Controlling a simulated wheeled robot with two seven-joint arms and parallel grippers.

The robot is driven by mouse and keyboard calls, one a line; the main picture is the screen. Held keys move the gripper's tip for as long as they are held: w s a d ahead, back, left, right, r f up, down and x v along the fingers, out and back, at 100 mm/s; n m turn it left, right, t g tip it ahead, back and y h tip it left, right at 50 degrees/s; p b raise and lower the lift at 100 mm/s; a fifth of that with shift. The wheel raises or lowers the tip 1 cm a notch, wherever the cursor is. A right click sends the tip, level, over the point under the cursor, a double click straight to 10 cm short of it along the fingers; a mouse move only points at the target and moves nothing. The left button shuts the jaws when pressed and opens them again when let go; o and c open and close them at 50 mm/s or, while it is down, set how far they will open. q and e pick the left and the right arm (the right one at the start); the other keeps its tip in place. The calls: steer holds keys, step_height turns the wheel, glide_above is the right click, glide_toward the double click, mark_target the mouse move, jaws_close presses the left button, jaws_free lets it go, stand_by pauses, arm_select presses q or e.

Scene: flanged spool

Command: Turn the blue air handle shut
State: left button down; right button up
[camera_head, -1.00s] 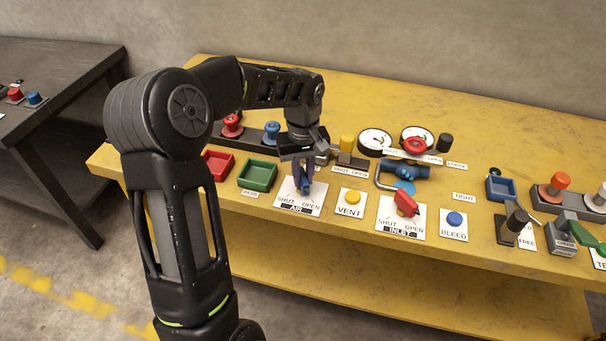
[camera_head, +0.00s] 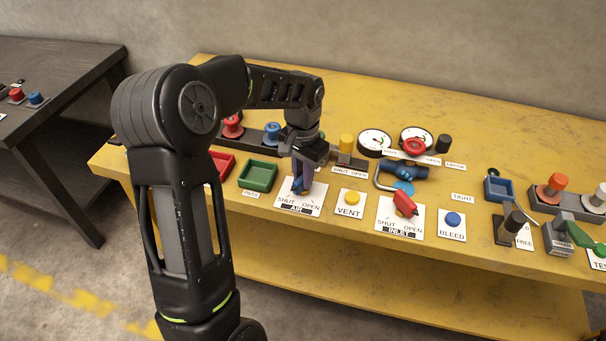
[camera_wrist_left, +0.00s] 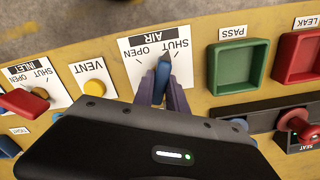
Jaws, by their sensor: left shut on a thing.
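The blue air handle (camera_head: 298,187) stands on the white AIR plate (camera_head: 312,203), mostly covered by my left gripper in the head view. My left gripper (camera_head: 300,182) comes down from above and is shut on the handle. In the left wrist view, the two fingers (camera_wrist_left: 165,92) lie on either side of the blue handle (camera_wrist_left: 163,72). Its tip points to the lettered edge, between the words SHUT and OPEN and close to the edge of SHUT. The handle's base is hidden by the fingers. My right gripper is out of view.
The yellow VENT button (camera_head: 352,198) and red INLET handle (camera_head: 405,204) are to the right. A green PASS tray (camera_head: 259,176) and a red tray (camera_head: 222,165) are to the left.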

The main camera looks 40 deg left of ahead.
arm_select(q)
steer(key=m, duration=0.4)
steer(key=shift+m, duration=0.3)
stand_by(0.4)
steer(key=c, duration=1.3)
jaws_free()
steer(key=shift+c, duration=0.2)
steer(key=shift+r, duration=0.1)
step_height(320, 180, up, 8)
steer(key=shift+f, duration=0.2)
